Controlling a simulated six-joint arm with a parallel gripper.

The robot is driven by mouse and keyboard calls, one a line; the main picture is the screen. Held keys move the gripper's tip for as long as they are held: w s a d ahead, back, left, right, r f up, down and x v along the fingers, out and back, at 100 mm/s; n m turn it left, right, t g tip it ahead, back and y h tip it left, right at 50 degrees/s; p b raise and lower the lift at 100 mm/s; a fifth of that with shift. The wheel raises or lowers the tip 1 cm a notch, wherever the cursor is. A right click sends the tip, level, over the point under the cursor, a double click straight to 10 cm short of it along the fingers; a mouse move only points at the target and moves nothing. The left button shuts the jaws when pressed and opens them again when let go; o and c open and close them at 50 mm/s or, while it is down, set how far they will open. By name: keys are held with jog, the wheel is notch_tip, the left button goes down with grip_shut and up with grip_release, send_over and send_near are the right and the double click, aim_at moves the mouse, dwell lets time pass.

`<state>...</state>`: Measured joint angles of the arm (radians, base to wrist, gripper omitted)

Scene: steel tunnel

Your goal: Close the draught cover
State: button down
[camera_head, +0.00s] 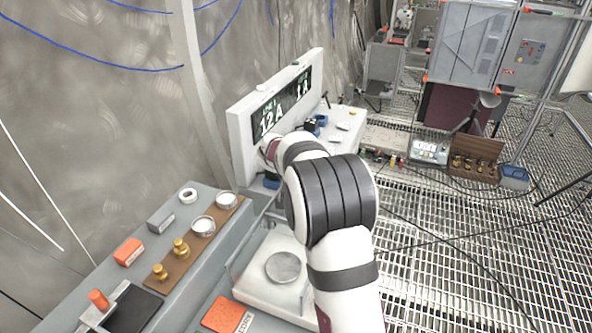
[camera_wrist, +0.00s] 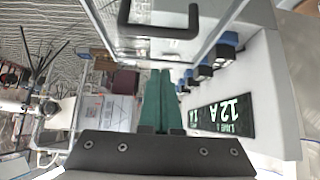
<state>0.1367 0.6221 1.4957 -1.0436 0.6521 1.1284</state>
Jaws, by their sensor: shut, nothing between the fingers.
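The draught cover (camera_wrist: 150,49) appears in the wrist view as a clear panel with a pale frame. Its black U-shaped handle (camera_wrist: 160,33) is at the top of that view. My gripper (camera_wrist: 160,74) has its green fingers together, with nothing between them. The fingertips appear just below the panel's lower edge in the picture; I cannot tell whether they touch it. In the head view a white balance with a round grey pan (camera_head: 283,267) stands beside my arm. There my arm hides the gripper and much of the cover.
A white upright panel with a lit display (camera_head: 283,105) stands behind my wrist and also shows in the wrist view (camera_wrist: 226,116). Brass weights (camera_head: 181,247), an orange block (camera_head: 128,252) and round dishes are on the bench at left. Grated floor lies open at right.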

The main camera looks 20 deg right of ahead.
jog(key=shift+x, duration=1.1)
jog(key=shift+s+a+f, duration=0.25)
jog(key=shift+s+a, duration=0.3)
jog(key=shift+s+a+f, duration=0.25)
jog(key=shift+s+a, duration=0.5)
jog(key=shift+s, duration=0.1)
jog(key=s+a, duration=1.2)
jog(key=a, duration=0.1)
jog(key=shift+s, duration=0.4)
jog(key=shift+f, duration=0.15)
